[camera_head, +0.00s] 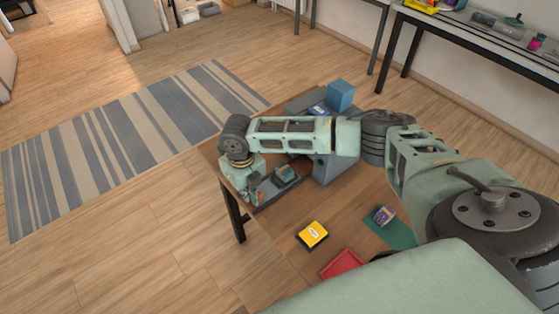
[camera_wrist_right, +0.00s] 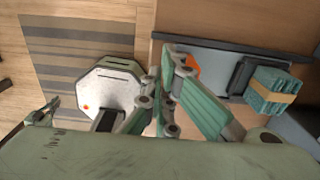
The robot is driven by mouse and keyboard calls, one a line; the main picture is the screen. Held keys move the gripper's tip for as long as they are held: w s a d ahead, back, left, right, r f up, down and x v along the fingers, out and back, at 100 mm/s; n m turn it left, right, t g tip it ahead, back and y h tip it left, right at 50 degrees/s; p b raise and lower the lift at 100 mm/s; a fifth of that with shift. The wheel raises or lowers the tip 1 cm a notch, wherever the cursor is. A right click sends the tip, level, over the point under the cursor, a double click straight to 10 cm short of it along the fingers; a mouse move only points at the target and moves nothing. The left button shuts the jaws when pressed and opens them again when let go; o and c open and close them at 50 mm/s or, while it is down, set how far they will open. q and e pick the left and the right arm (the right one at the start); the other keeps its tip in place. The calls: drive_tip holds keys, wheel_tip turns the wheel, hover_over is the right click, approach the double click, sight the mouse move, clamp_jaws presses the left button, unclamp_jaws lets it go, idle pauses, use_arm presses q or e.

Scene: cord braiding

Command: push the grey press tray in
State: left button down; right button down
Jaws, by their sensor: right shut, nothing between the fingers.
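The grey press tray (camera_head: 268,194) sticks out from the grey press (camera_head: 326,168) toward the table's left edge in the head view. A teal bundle (camera_head: 285,173) lies in it. In the wrist view the bundle (camera_wrist_right: 272,90) has a tan band, and the dark tray rim (camera_wrist_right: 262,52) runs along the top. My right gripper (camera_head: 254,190) is low at the tray's outer left end, shut and empty. Its fingers also show in the wrist view (camera_wrist_right: 168,75), close to the tray. I cannot tell whether they touch it. My forearm covers part of the press. My left gripper is not in view.
A blue block (camera_head: 341,95) and a packet (camera_head: 317,108) stand behind my arm. In front are a yellow-black box (camera_head: 312,235), a purple box (camera_head: 384,215) on a green mat (camera_head: 397,235) and a red tray (camera_head: 343,264). A striped rug (camera_head: 120,130) lies on the floor beyond.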

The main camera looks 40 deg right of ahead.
sight(281, 171)
drive_tip(key=shift+w+d, duration=0.15)
drive_tip(key=shift+d, duration=1.7)
drive_tip(key=shift+w+d, duration=0.15)
drive_tip(key=shift+d, duration=1.7)
drive_tip(key=shift+w+d, duration=0.15)
drive_tip(key=shift+d, duration=2.5)
drive_tip(key=shift+a, duration=0.1)
drive_tip(key=shift+a+p, duration=0.4)
drive_tip(key=shift+a, duration=0.15)
drive_tip(key=shift+r, duration=0.15)
wheel_tip(281, 171, up, 7)
drive_tip(key=p, duration=0.6)
